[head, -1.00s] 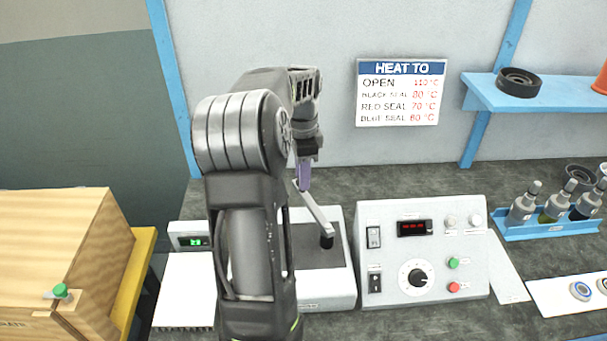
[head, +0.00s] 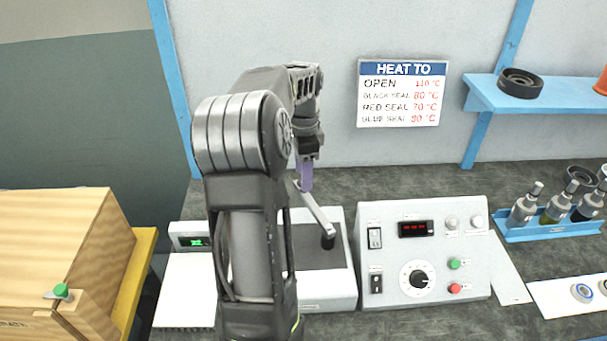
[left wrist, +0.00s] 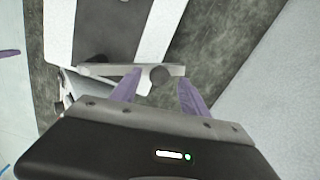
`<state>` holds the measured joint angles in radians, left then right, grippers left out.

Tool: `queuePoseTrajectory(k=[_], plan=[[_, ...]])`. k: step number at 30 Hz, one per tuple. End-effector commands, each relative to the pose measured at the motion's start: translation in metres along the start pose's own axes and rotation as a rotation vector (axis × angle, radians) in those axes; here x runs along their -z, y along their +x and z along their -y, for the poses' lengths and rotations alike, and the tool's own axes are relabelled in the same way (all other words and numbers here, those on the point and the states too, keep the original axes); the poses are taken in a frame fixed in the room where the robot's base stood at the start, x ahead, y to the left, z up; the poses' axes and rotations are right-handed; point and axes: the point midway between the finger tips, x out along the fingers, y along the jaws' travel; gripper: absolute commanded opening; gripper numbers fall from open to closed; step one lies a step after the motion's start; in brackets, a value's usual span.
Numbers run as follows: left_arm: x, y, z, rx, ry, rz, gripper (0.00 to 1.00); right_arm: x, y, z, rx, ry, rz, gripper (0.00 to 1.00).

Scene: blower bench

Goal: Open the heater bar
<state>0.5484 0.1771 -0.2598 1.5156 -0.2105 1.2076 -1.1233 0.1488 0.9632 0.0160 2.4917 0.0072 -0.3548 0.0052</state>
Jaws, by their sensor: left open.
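The heater bar (head: 317,213) is a light grey bar with a dark round knob (head: 328,242) at its near end. It slants over the dark plate of a white unit (head: 338,290). In the left wrist view the bar (left wrist: 115,70) runs across in front of my fingers, with the knob (left wrist: 160,76) between the two fingertips. My left gripper (head: 305,178), with purple fingers, is at the bar's far end in the head view. It is open; I cannot tell whether a finger touches the bar. My left arm hides the unit's left part. My right gripper is not in view.
A control box (head: 422,255) with a red display, dial and buttons stands right of the unit. A small box with a green display (head: 190,237) and a wooden crate (head: 60,250) are at left. Bottles (head: 555,208) stand in a blue rack at right.

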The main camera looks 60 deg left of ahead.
Motion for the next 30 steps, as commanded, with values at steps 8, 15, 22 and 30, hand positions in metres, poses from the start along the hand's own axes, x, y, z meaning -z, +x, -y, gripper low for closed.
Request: queuePoseTrajectory(k=[8, 15, 22, 30], plan=[[0.001, -0.043, 0.001, 0.004, 0.001, -0.003, 0.53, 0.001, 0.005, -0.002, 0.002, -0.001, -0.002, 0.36], [0.000, -0.069, 0.000, 0.001, 0.000, -0.001, 0.53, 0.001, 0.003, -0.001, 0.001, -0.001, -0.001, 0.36], [0.000, -0.071, 0.000, 0.000, 0.000, 0.000, 0.53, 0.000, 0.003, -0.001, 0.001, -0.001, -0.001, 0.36], [0.000, -0.070, 0.000, 0.000, 0.000, 0.000, 0.53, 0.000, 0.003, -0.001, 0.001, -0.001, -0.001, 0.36]])
